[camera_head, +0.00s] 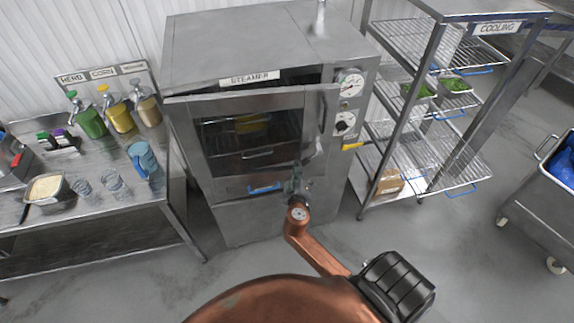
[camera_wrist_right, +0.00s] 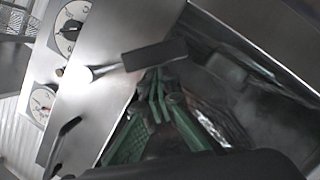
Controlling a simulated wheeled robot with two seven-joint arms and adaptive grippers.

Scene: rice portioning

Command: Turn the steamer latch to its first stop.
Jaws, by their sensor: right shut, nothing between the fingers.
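The steel steamer (camera_head: 235,50) stands in the middle of the head view. Its windowed door (camera_head: 225,188) looks slightly ajar, with a dark gap along the top. My right gripper (camera_head: 296,184) is in front of the door's lower right part. Its green fingers (camera_wrist_right: 160,112) are shut and empty, close to the lever's grip; contact cannot be told. My left gripper is not in view.
A pressure gauge (camera_head: 350,85) and a timer knob (camera_head: 345,123) sit on the steamer's right panel. A wire cooling rack (camera_head: 432,165) stands close on the right. A table (camera_head: 100,220) with dispensers and cups is on the left. The floor in front is open.

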